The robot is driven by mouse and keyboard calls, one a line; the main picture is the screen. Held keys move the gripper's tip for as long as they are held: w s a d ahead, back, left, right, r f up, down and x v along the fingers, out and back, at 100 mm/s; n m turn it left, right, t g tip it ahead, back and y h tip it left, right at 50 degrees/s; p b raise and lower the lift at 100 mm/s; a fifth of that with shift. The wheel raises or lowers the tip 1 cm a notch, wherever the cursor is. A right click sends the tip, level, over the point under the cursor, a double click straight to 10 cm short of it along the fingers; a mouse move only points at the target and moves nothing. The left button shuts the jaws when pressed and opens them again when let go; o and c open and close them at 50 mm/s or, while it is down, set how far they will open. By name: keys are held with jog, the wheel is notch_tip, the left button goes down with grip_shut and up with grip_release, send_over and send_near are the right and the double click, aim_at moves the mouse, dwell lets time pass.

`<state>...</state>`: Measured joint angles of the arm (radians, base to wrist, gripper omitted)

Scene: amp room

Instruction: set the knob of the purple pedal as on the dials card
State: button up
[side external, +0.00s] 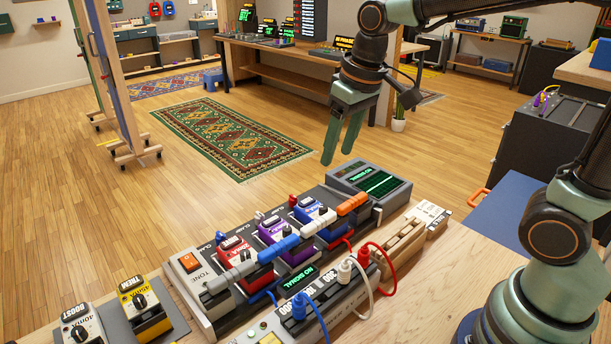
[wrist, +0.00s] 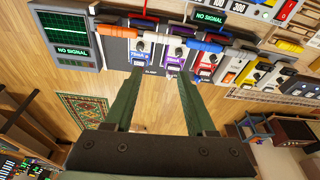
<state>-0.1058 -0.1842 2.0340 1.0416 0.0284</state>
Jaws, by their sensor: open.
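The purple pedal (side external: 272,233) stands on a grey pedalboard (side external: 205,318), between a red pedal (side external: 240,250) and a blue pedal (side external: 308,212). It also shows in the wrist view (wrist: 175,61), just beyond my fingertips. Its knob is small there, and I cannot read its setting. My gripper (side external: 338,155) is open and empty, pointing down, above and behind the pedal row. In the wrist view, its two fingers (wrist: 160,80) are spread apart.
A "NO SIGNAL" box (side external: 310,282) with blue, white and red cables stands in front of the board. A screen unit (side external: 370,184) stands at its far right end. Yellow (side external: 146,308) and white pedals sit at the lower left.

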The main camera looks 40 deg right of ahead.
jog(key=s+d+t, duration=0.2)
jog(key=s+d, duration=0.2)
jog(key=s, duration=0.4)
jog(key=shift+f+m+t, duration=0.2)
jog(key=shift+m+t, duration=0.2)
dwell(1.2)
